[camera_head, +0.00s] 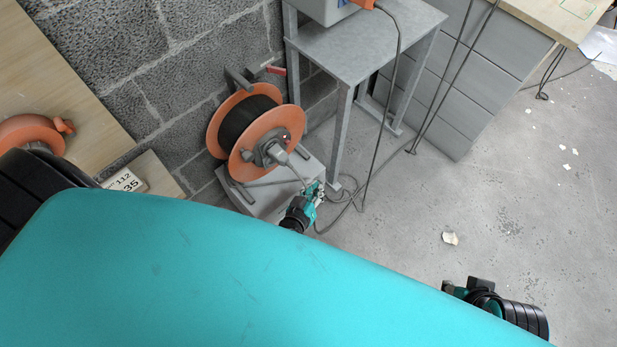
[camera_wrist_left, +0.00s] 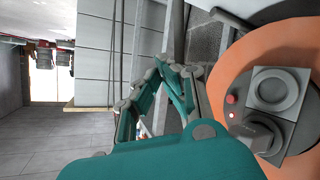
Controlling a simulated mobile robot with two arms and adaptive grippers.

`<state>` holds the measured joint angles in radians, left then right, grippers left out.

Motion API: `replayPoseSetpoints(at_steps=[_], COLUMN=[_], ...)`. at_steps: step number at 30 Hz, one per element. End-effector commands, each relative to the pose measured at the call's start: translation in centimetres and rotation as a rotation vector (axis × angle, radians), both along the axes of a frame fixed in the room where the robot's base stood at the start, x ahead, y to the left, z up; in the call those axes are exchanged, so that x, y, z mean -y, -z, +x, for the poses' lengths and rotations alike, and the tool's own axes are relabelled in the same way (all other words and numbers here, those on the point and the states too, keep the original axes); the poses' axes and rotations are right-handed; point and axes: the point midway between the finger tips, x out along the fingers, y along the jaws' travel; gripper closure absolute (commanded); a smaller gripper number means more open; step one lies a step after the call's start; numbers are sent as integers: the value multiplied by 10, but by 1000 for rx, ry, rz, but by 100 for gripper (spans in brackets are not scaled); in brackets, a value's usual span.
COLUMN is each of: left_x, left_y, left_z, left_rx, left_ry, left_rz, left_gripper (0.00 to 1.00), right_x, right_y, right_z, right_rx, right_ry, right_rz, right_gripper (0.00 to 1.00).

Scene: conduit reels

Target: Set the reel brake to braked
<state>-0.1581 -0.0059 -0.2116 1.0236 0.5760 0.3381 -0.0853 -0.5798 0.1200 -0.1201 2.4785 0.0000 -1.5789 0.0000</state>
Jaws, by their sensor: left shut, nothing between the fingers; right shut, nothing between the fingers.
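The reel has orange flanges and dark cable (camera_head: 246,118) and stands on a low grey base by the block wall. Its grey hub (camera_head: 268,150) carries a thin rod reaching down toward my left gripper. The left wrist view shows the hub (camera_wrist_left: 279,92) close up, with a square block, a dark knob and a small red button (camera_wrist_left: 230,99). A red lever (camera_head: 275,70) sits behind the reel; I cannot tell which part is the brake. My left gripper (camera_head: 316,190) is shut and empty, in front of the reel. My right gripper (camera_head: 449,288) is shut and empty, low at right.
A grey metal table (camera_head: 370,42) stands right of the reel, with a dark cable hanging to the floor. Grey drawers (camera_head: 450,85) stand further right. Another orange reel (camera_head: 30,132) is at the left. The floor at right is mostly open, with small scraps.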

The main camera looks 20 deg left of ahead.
Motion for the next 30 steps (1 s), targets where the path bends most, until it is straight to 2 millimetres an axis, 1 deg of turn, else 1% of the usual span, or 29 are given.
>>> replayPoseSetpoints(at_steps=[1, 6, 12, 17, 30], left_x=[0, 0, 0, 0, 0], left_y=[5, 23, 36, 40, 40], left_z=[-9, -30, -47, -51, -51], left_rx=[-29, -108, -162, -176, -175], left_ry=[17, 67, 101, 110, 109], left_rz=[14, 49, 73, 78, 78], left_gripper=[100, 100, 100, 100, 100], right_x=[0, 0, 0, 0, 0], right_y=[-5, -11, -15, -15, -15], right_z=[0, 0, 0, 0, 0], right_rx=[0, 0, 0, 0, 0], right_ry=[0, 0, 0, 0, 0], right_rz=[0, 0, 0, 0, 0], right_gripper=[100, 100, 100, 100, 100])
